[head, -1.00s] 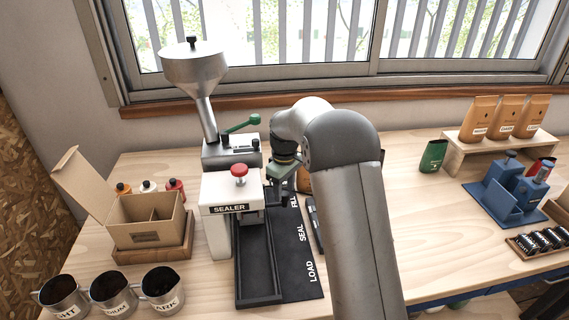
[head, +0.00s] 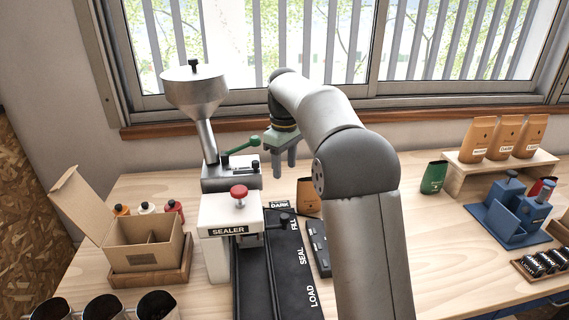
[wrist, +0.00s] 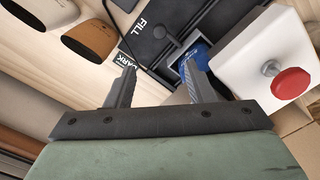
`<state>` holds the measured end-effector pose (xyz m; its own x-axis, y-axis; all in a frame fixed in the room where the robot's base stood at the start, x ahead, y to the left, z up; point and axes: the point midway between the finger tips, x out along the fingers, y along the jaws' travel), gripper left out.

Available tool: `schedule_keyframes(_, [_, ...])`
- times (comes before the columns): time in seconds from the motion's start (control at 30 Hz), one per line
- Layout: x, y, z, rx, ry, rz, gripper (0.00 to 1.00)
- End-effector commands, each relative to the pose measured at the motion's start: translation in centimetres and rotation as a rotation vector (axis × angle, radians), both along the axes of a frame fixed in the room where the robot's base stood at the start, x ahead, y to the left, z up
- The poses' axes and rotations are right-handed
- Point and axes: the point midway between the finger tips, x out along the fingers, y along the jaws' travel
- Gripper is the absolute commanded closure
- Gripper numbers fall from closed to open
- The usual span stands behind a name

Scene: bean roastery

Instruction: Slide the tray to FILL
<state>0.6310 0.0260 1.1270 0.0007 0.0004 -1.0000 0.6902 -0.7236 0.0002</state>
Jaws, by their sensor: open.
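The black slide track (head: 290,270) runs along the right side of the white sealer (head: 215,212), marked LOAD, SEAL and FILL from near to far. A black knob (head: 284,219) stands beside FILL; it also shows in the wrist view (wrist: 160,32). In the wrist view, a dark tray frame (wrist: 176,52) with a blue item (wrist: 197,62) lies beside the sealer, partly hidden by a finger. My gripper (head: 285,170) is open and empty, fingers down, above the far end of the track. In the wrist view my gripper (wrist: 155,85) straddles nothing.

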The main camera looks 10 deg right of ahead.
Motion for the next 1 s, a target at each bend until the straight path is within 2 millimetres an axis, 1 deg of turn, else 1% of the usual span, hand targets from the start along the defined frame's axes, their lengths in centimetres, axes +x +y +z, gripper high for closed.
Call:
schedule_keyframes(0.17, [0.0,0.0,-0.1,0.001,0.001,-0.006,0.51])
schedule_keyframes(0.23, [0.1,-0.2,-0.4,0.007,0.003,-0.063,0.51])
schedule_keyframes(0.4, [0.3,-0.8,-0.5,0.030,0.020,-0.278,0.51])
schedule_keyframes(0.47, [0.3,-0.8,-0.5,0.031,0.023,-0.311,0.51])
schedule_keyframes(0.57, [0.2,-0.7,-1.1,0.031,0.026,-0.316,0.51])
schedule_keyframes(0.67, [0.2,-0.7,-2.7,0.031,0.026,-0.315,0.51])
schedule_keyframes(0.77, [0.1,-0.6,-4.7,0.031,0.028,-0.314,0.51])
schedule_keyframes(1.0, [0.0,-0.4,-9.9,0.031,0.026,-0.313,0.51])
